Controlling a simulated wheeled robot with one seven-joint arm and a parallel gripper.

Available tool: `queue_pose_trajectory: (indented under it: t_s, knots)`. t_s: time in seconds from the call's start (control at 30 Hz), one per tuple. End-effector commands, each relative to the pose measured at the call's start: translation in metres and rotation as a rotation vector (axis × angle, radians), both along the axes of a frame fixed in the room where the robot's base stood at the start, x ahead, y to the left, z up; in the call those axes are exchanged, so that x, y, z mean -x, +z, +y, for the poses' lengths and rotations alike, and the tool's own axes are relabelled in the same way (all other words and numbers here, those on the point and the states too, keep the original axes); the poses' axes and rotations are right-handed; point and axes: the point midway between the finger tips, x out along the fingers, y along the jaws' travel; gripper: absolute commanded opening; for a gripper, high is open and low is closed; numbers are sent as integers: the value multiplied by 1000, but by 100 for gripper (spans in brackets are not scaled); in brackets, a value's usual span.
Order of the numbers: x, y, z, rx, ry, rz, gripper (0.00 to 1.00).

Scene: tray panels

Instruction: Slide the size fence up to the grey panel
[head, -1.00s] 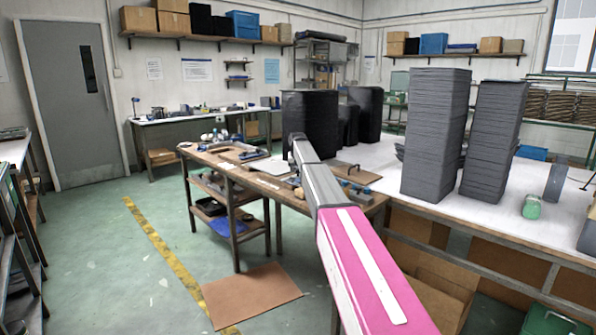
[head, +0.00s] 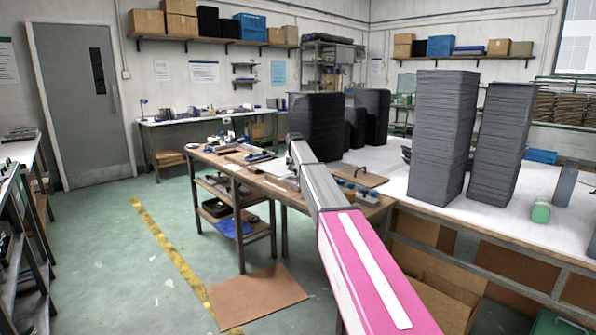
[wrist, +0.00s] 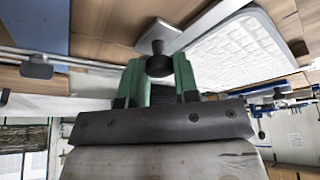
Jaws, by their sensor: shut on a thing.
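In the wrist view, my gripper (wrist: 155,75) has green fingers closed around a black knob (wrist: 157,64). The knob sits at the near end of a pale metal bar (wrist: 200,28), which looks like the size fence. A light grey panel with a quilted surface (wrist: 245,55) lies just right of this bar on the brown board. The bar runs slanted along the panel's left side; I cannot tell whether they touch. In the head view, my pink and grey arm reaches over the wooden bench (head: 262,182) and hides the gripper, knob and fence.
In the wrist view, a rail with a dark block (wrist: 37,68) runs at the left, and a blue surface (wrist: 35,25) shows above it. In the head view, tall dark stacks (head: 443,135) stand on the white table (head: 400,185) to the right. Open floor lies left.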

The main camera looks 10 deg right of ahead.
Motion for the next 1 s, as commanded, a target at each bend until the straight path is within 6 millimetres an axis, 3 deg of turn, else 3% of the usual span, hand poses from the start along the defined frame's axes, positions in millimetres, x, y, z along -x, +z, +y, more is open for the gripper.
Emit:
queue_pose_trajectory:
  t_s: [0.03, 0.07, 0.13, 0.57, 0.77, 1.0]
  knots:
    - [-1, 0, 1, -2, 1, -4, 0]
    - [-1, 0, 1, -2, 1, -4, 32]
    - [-1, 0, 1, -2, 1, -4, 54]
    - [2, 5, 1, 0, 0, -4, 54]
    - [11, 25, 2, 0, 0, -3, 54]
    - [28, 67, 5, -1, 1, -4, 54]
